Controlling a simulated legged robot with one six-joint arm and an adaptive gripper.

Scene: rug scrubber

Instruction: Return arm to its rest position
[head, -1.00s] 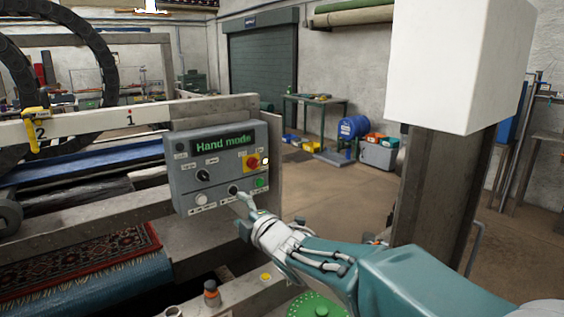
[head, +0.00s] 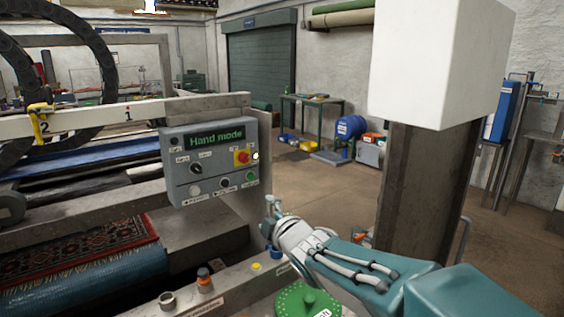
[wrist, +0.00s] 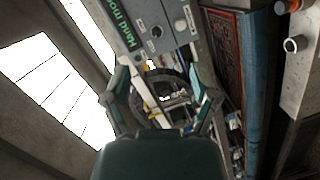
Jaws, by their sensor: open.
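My gripper (head: 271,208) is in front of and to the lower right of the grey control panel (head: 182,203), apart from it. The panel's screen reads "Hand mode", and it carries knobs, a red button on yellow and a green button. In the wrist view my gripper (wrist: 163,88) has its two fingers spread with nothing between them. The panel also shows there at the top (wrist: 150,30), turned on its side. My arm reaches in from the lower right.
A red patterned rug (head: 75,250) lies on the machine at left. A green round lid (head: 290,303) and a rail with an orange-topped knob (head: 204,281) are below my gripper. A post with a white box (head: 440,60) stands close at right. Open floor lies behind.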

